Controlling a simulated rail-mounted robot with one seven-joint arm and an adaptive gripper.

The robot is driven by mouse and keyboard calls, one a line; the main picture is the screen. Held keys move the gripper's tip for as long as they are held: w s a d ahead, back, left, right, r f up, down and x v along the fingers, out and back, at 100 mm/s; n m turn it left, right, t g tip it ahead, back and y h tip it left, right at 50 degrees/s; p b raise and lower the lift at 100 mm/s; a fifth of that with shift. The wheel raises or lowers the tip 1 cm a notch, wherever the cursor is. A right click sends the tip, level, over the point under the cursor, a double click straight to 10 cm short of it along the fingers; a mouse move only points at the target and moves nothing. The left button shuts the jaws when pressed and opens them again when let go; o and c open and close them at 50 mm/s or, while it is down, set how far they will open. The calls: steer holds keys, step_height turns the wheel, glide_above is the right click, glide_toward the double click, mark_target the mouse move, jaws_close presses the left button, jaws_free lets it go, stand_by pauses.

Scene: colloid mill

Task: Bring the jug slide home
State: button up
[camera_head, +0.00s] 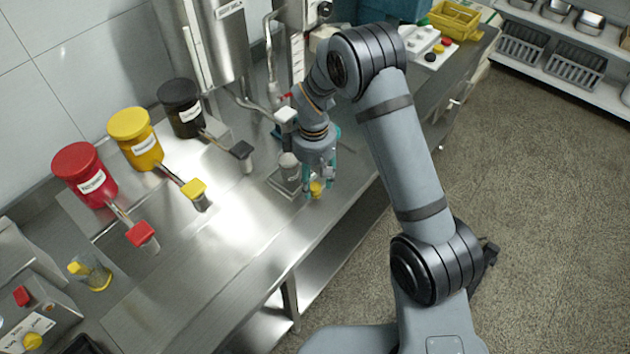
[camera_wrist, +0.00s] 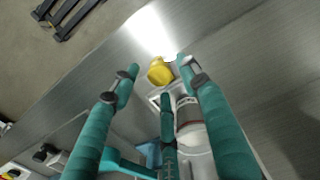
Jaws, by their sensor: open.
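My gripper (camera_head: 318,183) has teal fingers and points down over the front part of the steel bench. Its fingers are apart and show closer in the wrist view (camera_wrist: 157,66). A yellow knob (camera_head: 316,189) lies low between the fingers; in the wrist view the knob (camera_wrist: 159,72) sits just beyond and between the fingertips. I cannot tell whether any finger touches it. A small pale jug (camera_head: 289,165) stands on a low metal slide (camera_head: 283,187) left of my gripper. The jug (camera_wrist: 190,122) is partly hidden behind a finger in the wrist view.
Red (camera_head: 84,174), yellow (camera_head: 135,138) and black (camera_head: 180,106) lidded containers with levers stand along the wall. A tall steel vessel (camera_head: 216,40) stands behind. The bench front between is mostly clear.

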steer(key=shift+f, duration=0.6)
steer(key=c, duration=0.4)
steer(key=c, duration=0.7)
jaws_close()
